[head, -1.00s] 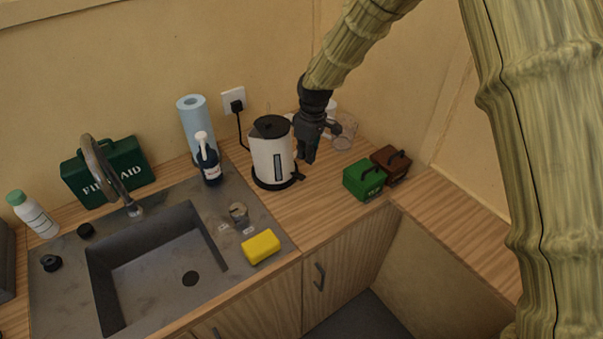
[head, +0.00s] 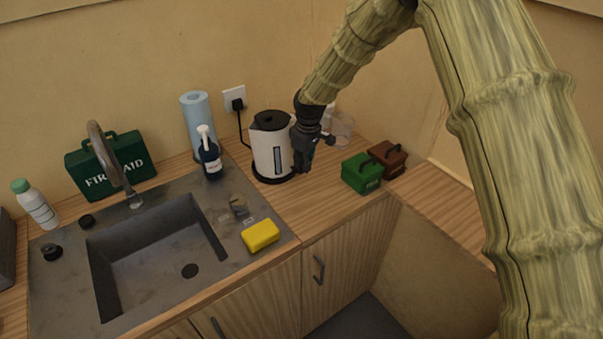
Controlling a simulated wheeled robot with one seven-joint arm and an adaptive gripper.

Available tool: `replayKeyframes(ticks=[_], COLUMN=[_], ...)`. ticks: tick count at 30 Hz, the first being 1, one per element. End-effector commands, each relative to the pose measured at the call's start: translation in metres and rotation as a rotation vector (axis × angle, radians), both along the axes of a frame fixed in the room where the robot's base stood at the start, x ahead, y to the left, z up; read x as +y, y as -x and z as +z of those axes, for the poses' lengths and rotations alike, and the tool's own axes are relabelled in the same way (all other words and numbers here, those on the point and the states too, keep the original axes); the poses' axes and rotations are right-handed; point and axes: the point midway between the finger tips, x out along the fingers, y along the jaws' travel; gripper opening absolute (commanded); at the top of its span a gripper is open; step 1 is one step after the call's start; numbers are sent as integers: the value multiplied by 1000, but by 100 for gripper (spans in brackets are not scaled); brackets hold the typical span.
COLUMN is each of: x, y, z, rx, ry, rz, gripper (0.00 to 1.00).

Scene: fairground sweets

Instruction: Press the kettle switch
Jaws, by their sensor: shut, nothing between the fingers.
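The kettle (head: 265,151) is white with a black lid and black base, and stands upright on the wooden counter against the wall side. A dark window strip shows on its front. My gripper (head: 302,170) is black, shut and empty, with its fingers pointing down at the kettle's lower right side. It covers the kettle's handle side and the place where a black tab stuck out low on the right, so the switch is hidden. I cannot tell whether the fingers touch it.
A green box (head: 362,173) and a brown box (head: 388,158) stand right of my gripper. A clear glass (head: 343,128) is behind it. A soap bottle (head: 209,160), paper roll (head: 196,112) and sink (head: 160,250) lie left. A yellow sponge (head: 261,236) is in front.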

Motion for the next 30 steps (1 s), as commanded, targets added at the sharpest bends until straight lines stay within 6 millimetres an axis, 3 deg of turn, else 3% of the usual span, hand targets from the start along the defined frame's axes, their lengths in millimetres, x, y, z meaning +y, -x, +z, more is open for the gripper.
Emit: replayKeyframes(ticks=[11,18,25,30], x=[-1,0,-2,-14], y=[-3,-3,-3,5], z=[-6,-25,-21,-14], rx=[4,5,4,4], ry=[0,0,0,0], rz=[-1,-1,-1,-2], gripper=[0,0,0,0])
